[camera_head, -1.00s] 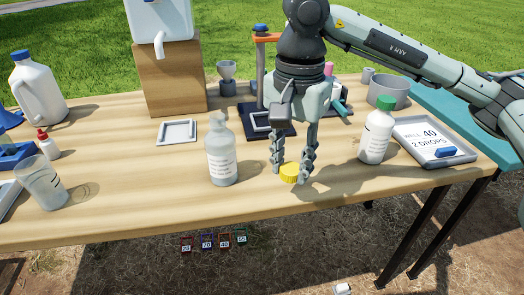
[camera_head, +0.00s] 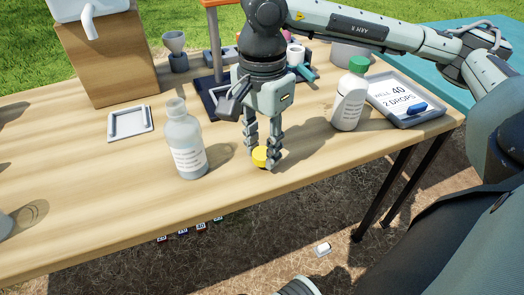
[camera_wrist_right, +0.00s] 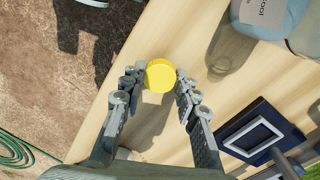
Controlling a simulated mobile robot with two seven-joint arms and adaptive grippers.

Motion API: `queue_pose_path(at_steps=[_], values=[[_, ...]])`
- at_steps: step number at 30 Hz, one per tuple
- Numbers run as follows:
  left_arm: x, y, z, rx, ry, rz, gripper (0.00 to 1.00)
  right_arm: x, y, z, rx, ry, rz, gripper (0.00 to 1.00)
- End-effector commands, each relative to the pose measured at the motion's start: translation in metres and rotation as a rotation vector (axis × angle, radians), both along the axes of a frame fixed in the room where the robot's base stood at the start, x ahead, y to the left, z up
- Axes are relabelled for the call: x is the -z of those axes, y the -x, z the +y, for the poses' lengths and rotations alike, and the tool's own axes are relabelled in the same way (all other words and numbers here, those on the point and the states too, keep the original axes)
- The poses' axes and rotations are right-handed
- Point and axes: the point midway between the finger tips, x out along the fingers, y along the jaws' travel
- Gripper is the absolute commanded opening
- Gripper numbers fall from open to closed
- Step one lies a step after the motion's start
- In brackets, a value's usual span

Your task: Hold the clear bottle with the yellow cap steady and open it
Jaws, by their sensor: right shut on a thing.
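The clear bottle (camera_head: 186,145) with a white label stands upright on the wooden table, and its neck shows no cap. Part of it also shows at the upper right of the wrist view (camera_wrist_right: 268,14). The yellow cap (camera_head: 261,157) is at the table's front, to the right of the bottle and apart from it. My right gripper (camera_head: 262,160) points down and is shut on the cap, which sits between its fingertips in the wrist view (camera_wrist_right: 160,76). Whether the cap touches the table is hard to tell. My left gripper is not in view.
A white bottle with a green cap (camera_head: 348,100) and a grey tray (camera_head: 440,112) with a blue object stand to the right. A small white tray (camera_head: 113,133) and a wooden block (camera_head: 110,60) are at the left. The table's front left is mostly clear.

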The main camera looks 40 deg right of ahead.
Motion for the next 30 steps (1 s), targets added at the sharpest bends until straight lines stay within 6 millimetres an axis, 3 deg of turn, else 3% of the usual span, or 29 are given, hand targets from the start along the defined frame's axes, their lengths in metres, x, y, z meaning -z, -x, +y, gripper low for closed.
queue_pose_path(at_steps=[3,13,19,20,21,24,30], values=[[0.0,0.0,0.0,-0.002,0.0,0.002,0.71,0.014,0.001,0.0,0.0,0.0,0.002,0.0],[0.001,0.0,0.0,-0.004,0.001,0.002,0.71,0.016,0.0,0.0,-0.001,0.0,0.0,0.0],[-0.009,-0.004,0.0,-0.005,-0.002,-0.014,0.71,0.018,0.0,0.0,-0.001,0.0,0.0,0.0],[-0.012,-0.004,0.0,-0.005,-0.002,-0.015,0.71,0.017,0.0,0.0,-0.001,0.0,0.0,0.34],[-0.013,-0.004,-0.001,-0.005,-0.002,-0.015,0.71,0.017,0.0,0.0,-0.001,0.0,0.0,0.39],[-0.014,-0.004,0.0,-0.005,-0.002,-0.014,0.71,0.017,0.0,0.0,-0.001,0.0,0.0,0.51],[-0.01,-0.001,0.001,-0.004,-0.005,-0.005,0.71,0.017,0.0,0.0,-0.001,0.0,0.0,0.51]])
